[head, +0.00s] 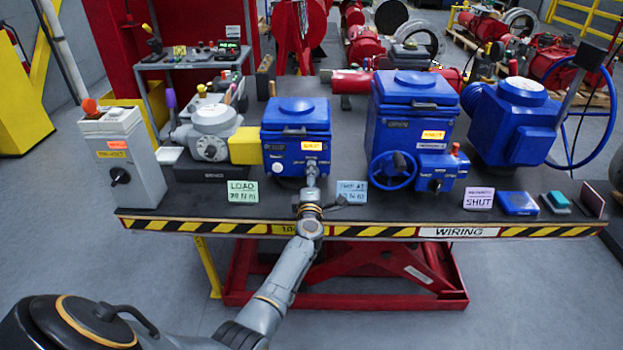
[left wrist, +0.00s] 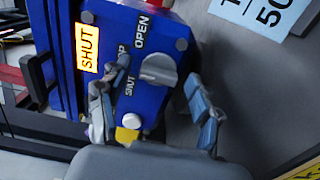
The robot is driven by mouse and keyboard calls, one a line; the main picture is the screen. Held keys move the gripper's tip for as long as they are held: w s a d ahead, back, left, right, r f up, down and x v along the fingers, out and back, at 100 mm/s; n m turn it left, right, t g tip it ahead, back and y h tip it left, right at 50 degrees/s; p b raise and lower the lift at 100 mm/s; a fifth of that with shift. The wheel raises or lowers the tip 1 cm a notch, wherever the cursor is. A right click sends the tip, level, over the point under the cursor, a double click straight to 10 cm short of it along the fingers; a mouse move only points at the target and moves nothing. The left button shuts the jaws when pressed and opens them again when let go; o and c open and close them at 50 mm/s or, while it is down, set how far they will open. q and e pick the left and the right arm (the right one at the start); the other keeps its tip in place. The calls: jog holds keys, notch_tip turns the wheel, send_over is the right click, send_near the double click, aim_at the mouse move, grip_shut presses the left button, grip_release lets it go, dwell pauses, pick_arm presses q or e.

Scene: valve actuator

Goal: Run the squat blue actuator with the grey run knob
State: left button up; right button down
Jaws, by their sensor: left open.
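The squat blue actuator (head: 296,120) stands on the bench left of a taller blue one. Its lit orange window (left wrist: 87,47) reads SHUT. The grey run knob (left wrist: 158,70) is on its blue front panel, with OPEN and SHUT lettering beside it; a third label is partly hidden by a finger. My left gripper (head: 311,178) is at the front of this actuator and hides the knob in the head view. In the left wrist view its fingers are spread on either side of the knob, apart from it. My right gripper is not in view.
A white button (left wrist: 130,120) sits below the knob. A taller blue actuator (head: 413,100) with a handwheel (head: 392,170) stands to the right, and another blue unit (head: 515,120) beyond. Cards (head: 242,191) (head: 352,192) flank my arm. A grey switch box (head: 123,158) stands far left.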

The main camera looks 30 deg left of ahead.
pick_arm(q)
jog(key=v, duration=1.2)
dwell(0.3)
